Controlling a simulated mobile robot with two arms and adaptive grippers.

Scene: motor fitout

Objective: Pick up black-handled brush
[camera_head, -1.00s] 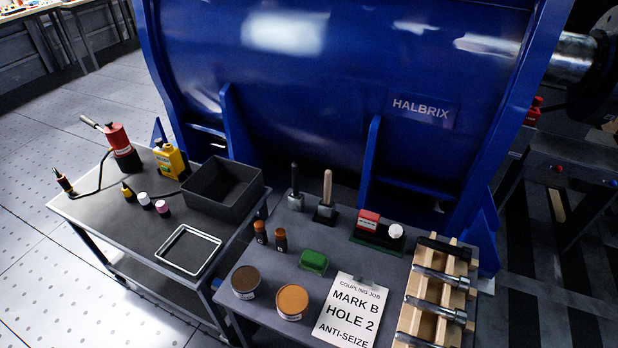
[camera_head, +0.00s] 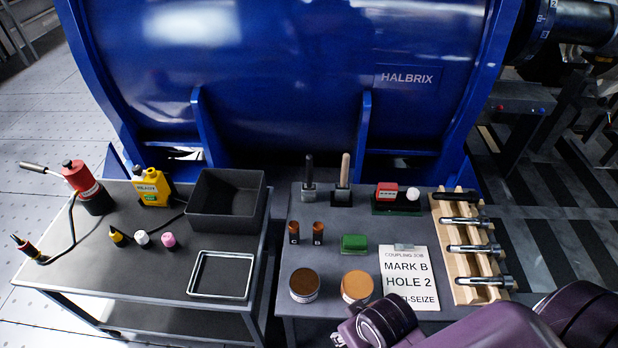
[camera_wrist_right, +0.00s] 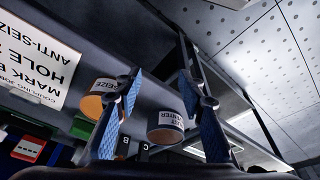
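The black-handled brush (camera_head: 309,170) stands upright in a small grey holder at the back of the right-hand bench, left of a wooden-handled brush (camera_head: 345,168). No gripper touches it. My right arm comes in at the lower right of the head view. In the right wrist view, my right gripper (camera_wrist_right: 160,76) is open, its blue-padded fingers apart with nothing held between them. I cannot make out the black-handled brush in the wrist view. My left gripper is not in view.
An orange-topped tin (camera_head: 357,286), a brown-topped tin (camera_head: 304,284), a green block (camera_head: 354,243), two small brown bottles and a card (camera_head: 408,262) lie in front of the brushes. A wooden rack (camera_head: 447,235) with bolts is at right. A black bin (camera_head: 228,207) stands left.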

